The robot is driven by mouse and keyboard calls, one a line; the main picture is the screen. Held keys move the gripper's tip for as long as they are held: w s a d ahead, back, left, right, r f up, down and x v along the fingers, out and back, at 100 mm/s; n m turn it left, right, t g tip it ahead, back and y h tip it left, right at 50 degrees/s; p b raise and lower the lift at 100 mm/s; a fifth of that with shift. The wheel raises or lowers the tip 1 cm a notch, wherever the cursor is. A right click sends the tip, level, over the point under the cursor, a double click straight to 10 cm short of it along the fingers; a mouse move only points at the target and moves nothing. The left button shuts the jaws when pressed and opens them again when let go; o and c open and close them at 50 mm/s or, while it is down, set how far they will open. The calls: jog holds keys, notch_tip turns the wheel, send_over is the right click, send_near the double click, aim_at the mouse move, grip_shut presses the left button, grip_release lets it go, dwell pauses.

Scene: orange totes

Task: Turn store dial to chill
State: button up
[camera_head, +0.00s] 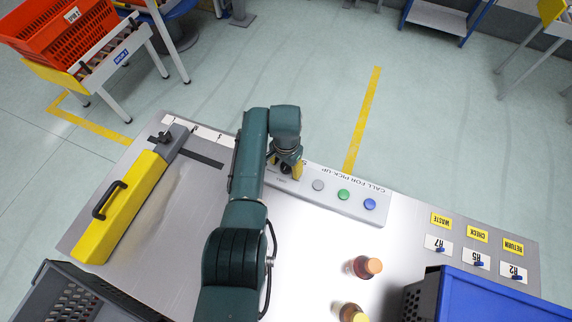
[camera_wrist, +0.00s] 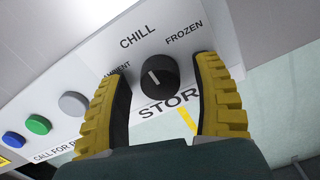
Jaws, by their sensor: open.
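The store dial is a round black knob (camera_wrist: 158,78) with a white pointer line, on the front of a pale panel in the wrist view. The pointer leans up and left, roughly toward the CHILL label (camera_wrist: 138,36). The AMBIENT label is partly hidden behind the left finger, and the FROZEN label (camera_wrist: 184,34) is at upper right. My gripper (camera_wrist: 162,88) is open, its yellow-and-black fingers on either side of the knob; I cannot tell whether they touch it. In the head view my gripper (camera_head: 288,170) is over the panel's left end and mostly hides the dial.
The call panel (camera_head: 330,204) has grey, green and blue buttons to the dial's right. Two bottles (camera_head: 362,267) stand nearer on the table. Bare tabletop lies between.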

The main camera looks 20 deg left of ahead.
notch_tip(320, 180, up, 12)
dwell(0.4)
dwell(0.3)
